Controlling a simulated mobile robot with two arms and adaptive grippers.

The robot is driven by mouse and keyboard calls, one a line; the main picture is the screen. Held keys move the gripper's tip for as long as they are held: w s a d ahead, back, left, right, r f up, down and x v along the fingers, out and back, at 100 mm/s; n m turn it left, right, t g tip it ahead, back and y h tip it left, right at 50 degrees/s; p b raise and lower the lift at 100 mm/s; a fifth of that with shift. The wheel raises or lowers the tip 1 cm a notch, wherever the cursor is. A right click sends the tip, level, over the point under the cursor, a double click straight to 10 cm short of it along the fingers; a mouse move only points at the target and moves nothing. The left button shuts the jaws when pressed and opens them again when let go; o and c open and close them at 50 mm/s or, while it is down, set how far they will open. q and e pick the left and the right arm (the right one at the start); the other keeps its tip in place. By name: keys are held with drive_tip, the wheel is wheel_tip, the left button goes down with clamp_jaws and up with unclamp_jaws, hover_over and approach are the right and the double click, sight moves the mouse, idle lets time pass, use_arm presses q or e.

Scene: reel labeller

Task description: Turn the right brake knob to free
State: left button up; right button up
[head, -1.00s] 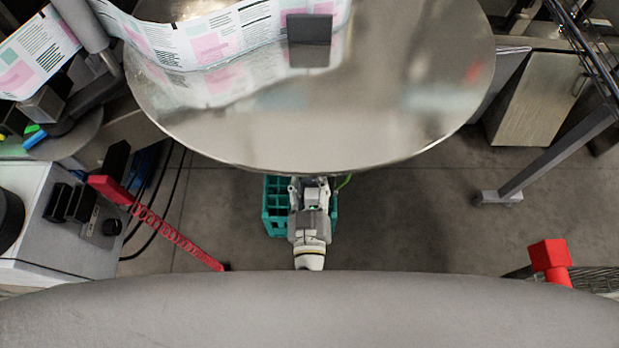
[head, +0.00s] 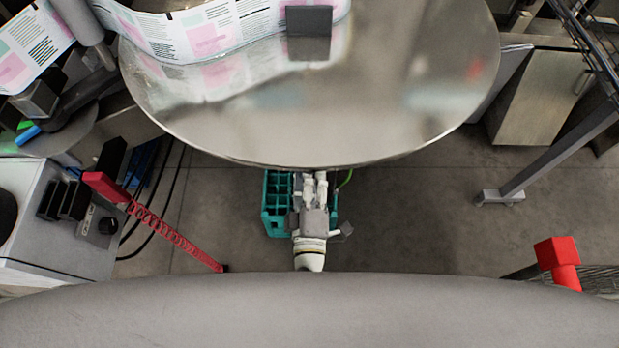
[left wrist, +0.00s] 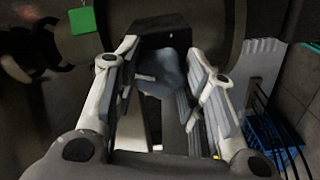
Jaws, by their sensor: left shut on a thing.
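A grey-blue knob (left wrist: 168,72) stands in front of a dark block in the left wrist view. My left gripper (left wrist: 162,55) has one finger on each side of it and is shut on it. I take it as the right brake knob, though no marking on it can be read. In the head view my left gripper (head: 315,178) points up the picture at the lower edge of the big round metal plate, which hides the knob. My right gripper is in neither view.
The round plate (head: 330,120) carries a printed label web (head: 215,35) and a dark block (head: 309,20). A teal crate (head: 276,215) is below my gripper. A red lever (head: 105,186) is at left, a red post (head: 557,254) at right. A green square (left wrist: 83,20) shows in the wrist view.

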use_arm(q)
drive_tip(key=shift+f+n+b, duration=0.1)
drive_tip(key=shift+n+b, duration=0.5)
drive_tip(key=shift+n, duration=1.4)
drive_tip(key=o, duration=1)
drive_tip(key=shift+o, duration=0.2)
drive_tip(key=s, duration=0.7)
drive_tip(key=shift+s, duration=0.3)
